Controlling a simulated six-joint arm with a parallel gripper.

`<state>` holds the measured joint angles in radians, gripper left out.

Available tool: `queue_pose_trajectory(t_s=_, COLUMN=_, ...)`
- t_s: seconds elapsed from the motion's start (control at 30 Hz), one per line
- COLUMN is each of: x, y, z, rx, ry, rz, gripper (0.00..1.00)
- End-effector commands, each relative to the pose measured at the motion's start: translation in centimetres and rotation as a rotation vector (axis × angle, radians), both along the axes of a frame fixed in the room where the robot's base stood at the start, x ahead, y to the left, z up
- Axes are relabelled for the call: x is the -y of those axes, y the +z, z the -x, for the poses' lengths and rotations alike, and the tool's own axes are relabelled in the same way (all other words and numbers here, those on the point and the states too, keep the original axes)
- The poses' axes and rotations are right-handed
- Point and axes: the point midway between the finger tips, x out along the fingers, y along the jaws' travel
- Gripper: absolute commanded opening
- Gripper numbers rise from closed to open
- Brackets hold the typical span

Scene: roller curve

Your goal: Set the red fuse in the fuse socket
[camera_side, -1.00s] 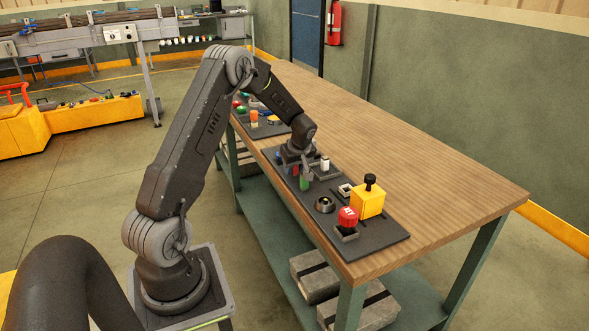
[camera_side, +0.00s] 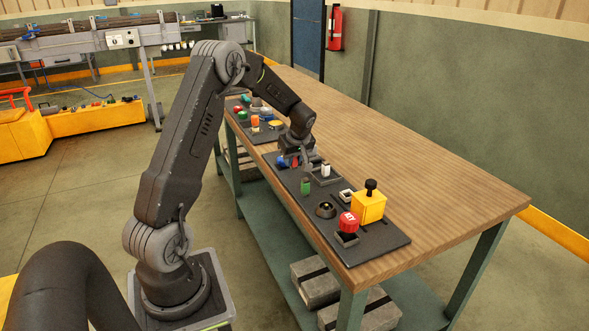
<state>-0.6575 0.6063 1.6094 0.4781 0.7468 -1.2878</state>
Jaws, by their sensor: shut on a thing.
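My gripper (camera_side: 290,158) is at the far part of the dark panel on the bench, shut on the red fuse. Only a small part of the red fuse (camera_side: 295,162) shows between the dark fingers. A green fuse (camera_side: 305,186) stands upright on the panel, nearer the camera and apart from the gripper. A white upright piece (camera_side: 325,170) stands at a grey holder to the right of the gripper. A small pale-rimmed square fitting (camera_side: 346,196) lies further right. I cannot tell which fitting is the fuse socket.
A blue part (camera_side: 282,162) is close beside my gripper. The panel (camera_side: 385,238) also carries a round black fitting (camera_side: 326,210), a red knob (camera_side: 348,222) and a yellow box (camera_side: 368,207) with a black knob. Another panel with small parts lies further back. The bench top (camera_side: 420,180) is clear at right.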

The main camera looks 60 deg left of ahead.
Motion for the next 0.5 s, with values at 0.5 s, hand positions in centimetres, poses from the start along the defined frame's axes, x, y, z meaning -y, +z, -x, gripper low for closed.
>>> queue_pose_trajectory(t_s=0.5, x=-3.6, y=5.7, z=9.5, rx=-0.004, ry=0.006, rz=0.001, gripper=0.0)
